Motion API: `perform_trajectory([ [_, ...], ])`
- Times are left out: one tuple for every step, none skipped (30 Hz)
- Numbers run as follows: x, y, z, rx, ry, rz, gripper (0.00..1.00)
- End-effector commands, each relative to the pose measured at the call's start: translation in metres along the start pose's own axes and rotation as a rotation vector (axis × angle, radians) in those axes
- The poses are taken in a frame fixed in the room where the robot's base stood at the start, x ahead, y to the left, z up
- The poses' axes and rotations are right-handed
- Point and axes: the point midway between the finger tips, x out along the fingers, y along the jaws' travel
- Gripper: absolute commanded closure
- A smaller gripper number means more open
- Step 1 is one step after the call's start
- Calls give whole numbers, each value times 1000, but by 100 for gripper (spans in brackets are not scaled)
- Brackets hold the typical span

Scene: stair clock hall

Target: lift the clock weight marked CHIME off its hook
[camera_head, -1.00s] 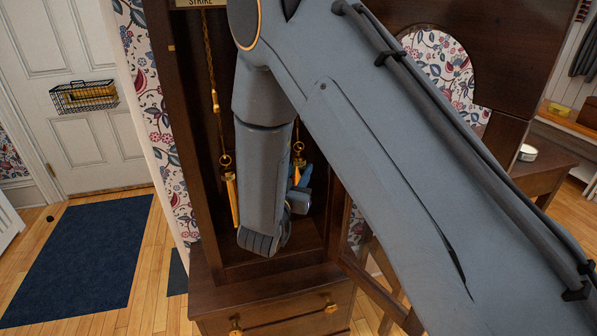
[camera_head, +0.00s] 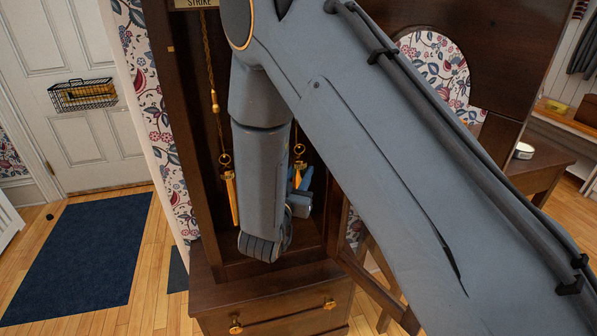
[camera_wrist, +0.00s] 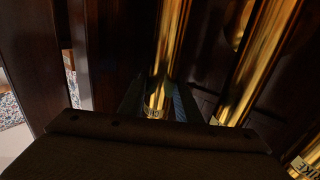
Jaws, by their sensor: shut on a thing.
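My gripper (camera_wrist: 153,100) is shut on a brass clock weight (camera_wrist: 164,65), a shiny upright cylinder in the wrist view. A dark finger shows on each side of it near its lower end. A second brass weight (camera_wrist: 262,60) stands to the right in the wrist view. A third (camera_wrist: 307,160), its label partly reading "IKE", is at the lower right corner.
The dark wooden clock case (camera_head: 186,130) surrounds the weights closely. A brass weight (camera_head: 230,190) hangs by a chain under the STRIKE plate (camera_head: 195,3). Drawers (camera_head: 285,310) are below and an open case door (camera_head: 375,285) is at right. My arm hides the case's middle.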

Motion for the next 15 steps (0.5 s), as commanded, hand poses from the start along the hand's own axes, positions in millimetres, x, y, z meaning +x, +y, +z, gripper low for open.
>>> perform_trajectory([
  [-1, 0, -4, 3, 7, 0, 100],
  [-2, 0, -4, 3, 7, 0, 100],
  [-2, 1, -4, 3, 7, 0, 100],
  [-3, 1, -4, 3, 7, 0, 100],
  [-4, 2, -4, 3, 7, 0, 100],
  [-5, 2, -4, 2, 7, 0, 100],
  [-6, 3, -4, 3, 7, 0, 100],
  [-6, 3, -4, 3, 7, 0, 100],
  [-7, 4, -4, 3, 7, 0, 100],
  [-8, 4, -4, 3, 7, 0, 100],
  [-9, 5, -4, 3, 7, 0, 100],
  [-10, 6, -4, 3, 7, 0, 100],
  [-10, 6, -4, 3, 7, 0, 100],
  [-11, 6, -4, 3, 7, 0, 100],
  [-12, 7, -4, 3, 7, 0, 100],
])
